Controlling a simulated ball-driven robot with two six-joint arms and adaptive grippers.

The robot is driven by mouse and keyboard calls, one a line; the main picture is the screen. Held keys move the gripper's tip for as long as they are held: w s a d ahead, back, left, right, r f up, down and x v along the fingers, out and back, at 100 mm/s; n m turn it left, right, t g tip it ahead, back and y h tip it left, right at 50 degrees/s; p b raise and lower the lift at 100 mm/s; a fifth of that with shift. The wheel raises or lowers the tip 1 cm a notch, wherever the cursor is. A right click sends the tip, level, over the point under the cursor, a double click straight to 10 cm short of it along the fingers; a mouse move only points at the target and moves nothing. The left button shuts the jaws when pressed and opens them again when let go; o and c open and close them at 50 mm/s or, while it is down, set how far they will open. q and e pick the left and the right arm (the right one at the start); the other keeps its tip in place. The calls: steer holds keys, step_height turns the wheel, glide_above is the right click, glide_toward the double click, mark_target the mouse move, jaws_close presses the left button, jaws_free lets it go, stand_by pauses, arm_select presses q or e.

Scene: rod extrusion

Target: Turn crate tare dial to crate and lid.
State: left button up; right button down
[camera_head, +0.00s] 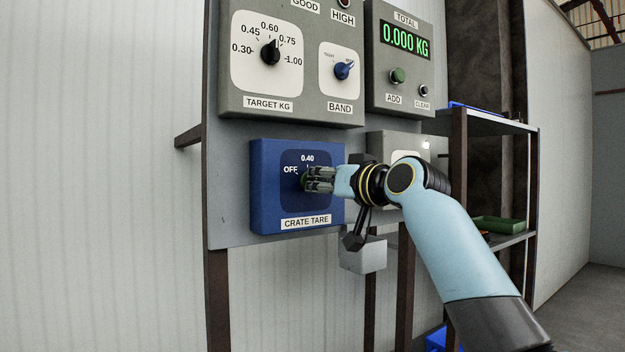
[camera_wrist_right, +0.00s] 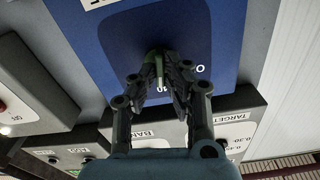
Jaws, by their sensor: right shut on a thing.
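The blue crate tare box (camera_head: 262,205) is mounted low on the grey panel, with a label reading CRATE TARE below its dark dial face. OFF and 0.40 show on the face; the marks to the right are hidden behind my gripper. My right gripper (camera_head: 306,181) reaches in from the right and is shut on the dial knob. In the right wrist view, the gripper's fingers (camera_wrist_right: 168,75) close around the greenish knob (camera_wrist_right: 157,62) on the blue box (camera_wrist_right: 85,40). Where the knob points cannot be made out. My left gripper is not in view.
Above is a grey box with a TARGET KG dial (camera_head: 270,52) and a blue BAND knob (camera_head: 343,69). The TOTAL display (camera_head: 405,41) reads 0.000 KG, with ADD and CLEAR buttons below. Shelves (camera_head: 490,123) with a green tray (camera_head: 498,224) stand at the right.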

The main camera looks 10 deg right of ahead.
steer(key=shift+m+p, duration=0.6)
steer(key=shift+p, duration=0.2)
steer(key=shift+m, duration=0.3)
steer(key=shift+m+p, duration=0.5)
steer(key=shift+p, duration=0.45)
steer(key=shift+m+p, duration=0.4)
steer(key=shift+m, duration=0.1)
